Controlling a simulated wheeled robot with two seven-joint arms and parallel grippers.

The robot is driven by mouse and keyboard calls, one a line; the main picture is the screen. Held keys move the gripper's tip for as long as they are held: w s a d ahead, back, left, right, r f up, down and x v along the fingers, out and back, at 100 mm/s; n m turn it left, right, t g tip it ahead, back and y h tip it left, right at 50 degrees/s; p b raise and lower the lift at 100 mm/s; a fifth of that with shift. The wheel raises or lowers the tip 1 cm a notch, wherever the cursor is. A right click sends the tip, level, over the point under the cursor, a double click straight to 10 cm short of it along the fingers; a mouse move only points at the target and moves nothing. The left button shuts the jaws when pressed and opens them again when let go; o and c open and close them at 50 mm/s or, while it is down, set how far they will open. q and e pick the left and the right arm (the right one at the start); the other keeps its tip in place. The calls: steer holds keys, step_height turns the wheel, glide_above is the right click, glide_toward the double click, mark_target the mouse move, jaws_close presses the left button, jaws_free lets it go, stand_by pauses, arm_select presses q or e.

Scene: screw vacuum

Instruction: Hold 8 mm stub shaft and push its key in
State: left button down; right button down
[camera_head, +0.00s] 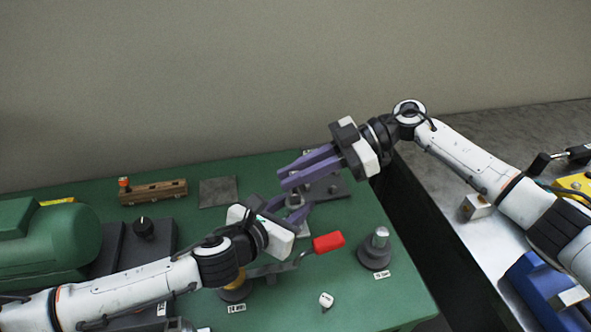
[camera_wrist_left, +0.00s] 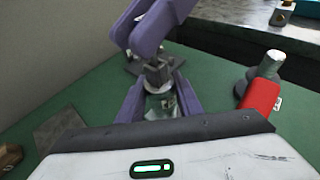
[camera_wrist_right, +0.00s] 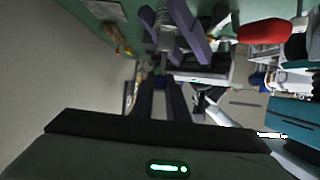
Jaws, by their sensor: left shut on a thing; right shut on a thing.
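The 8 mm stub shaft (camera_wrist_left: 158,78) is a short grey metal piece, upright between the purple fingers of my left gripper (camera_wrist_left: 160,100). The left gripper is also in the head view (camera_head: 292,206), shut on the shaft. My right gripper (camera_head: 284,180) reaches in from the right, its fingertips just above and close to the shaft. In the right wrist view the right gripper (camera_wrist_right: 160,86) is shut on a small dark bluish piece (camera_wrist_right: 160,81), probably the key. The shaft (camera_wrist_right: 166,40) shows beyond it. I cannot tell whether key and shaft touch.
A red-handled tool (camera_head: 328,242) lies to the right of the left gripper. A grey stand with a silver shaft (camera_head: 380,240) is near the right edge. A wooden block (camera_head: 153,191), grey mat (camera_head: 218,191) and green tank (camera_head: 50,240) are at left. A metal table (camera_head: 455,240) is across a gap.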

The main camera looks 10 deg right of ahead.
steer(key=shift+f, duration=0.85)
steer(key=c, duration=1.7)
jaws_free()
steer(key=shift+o, duration=0.2)
steer(key=v, duration=1.2)
arm_select(q)
steer(key=c, duration=1.2)
jaws_free()
